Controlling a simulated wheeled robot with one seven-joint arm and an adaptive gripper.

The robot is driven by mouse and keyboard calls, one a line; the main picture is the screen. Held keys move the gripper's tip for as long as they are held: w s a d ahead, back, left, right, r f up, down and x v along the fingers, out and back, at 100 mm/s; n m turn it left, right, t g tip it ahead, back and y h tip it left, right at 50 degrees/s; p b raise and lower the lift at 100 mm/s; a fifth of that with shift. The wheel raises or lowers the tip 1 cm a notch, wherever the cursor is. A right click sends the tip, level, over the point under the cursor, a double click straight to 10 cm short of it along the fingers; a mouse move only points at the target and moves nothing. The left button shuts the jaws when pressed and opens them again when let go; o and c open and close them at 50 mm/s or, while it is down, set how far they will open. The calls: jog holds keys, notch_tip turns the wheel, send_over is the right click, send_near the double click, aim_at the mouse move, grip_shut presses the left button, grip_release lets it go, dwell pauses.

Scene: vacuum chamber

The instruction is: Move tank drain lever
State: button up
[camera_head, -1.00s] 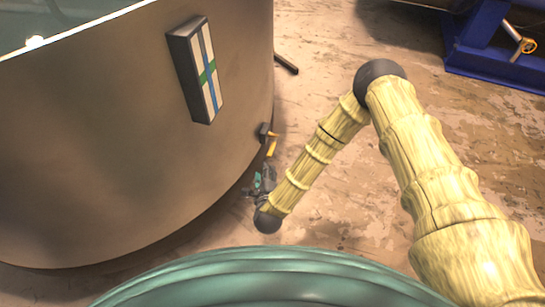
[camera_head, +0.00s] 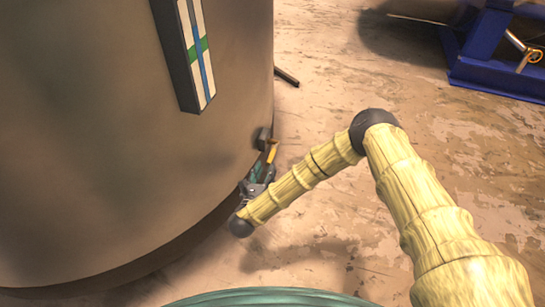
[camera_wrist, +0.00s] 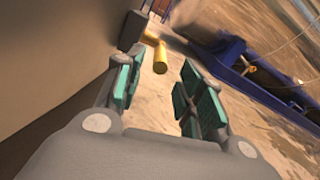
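The drain lever is a short yellow handle (camera_head: 272,153) on a dark fitting (camera_head: 263,138) low on the side of the large tank (camera_head: 90,140). In the wrist view the yellow handle (camera_wrist: 160,58) hangs from its grey fitting (camera_wrist: 133,30), ahead of the gap between the fingers. My gripper (camera_head: 257,175) is just below the handle in the head view, close to the tank wall. In the wrist view my gripper (camera_wrist: 158,88) has its two teal-padded fingers apart with nothing between them.
A long panel (camera_head: 198,50) with blue and green stripes is fixed to the tank wall above. A blue metal frame (camera_head: 497,55) stands at the upper right. A dark rod (camera_head: 287,76) sticks out beside the tank. The worn floor (camera_head: 350,70) between is clear.

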aim_at(272, 154)
jog(key=b+x, duration=0.2)
jog(key=x, duration=0.7)
jog(key=shift+f+b, duration=0.1)
jog(key=shift+b, duration=0.25)
grip_shut()
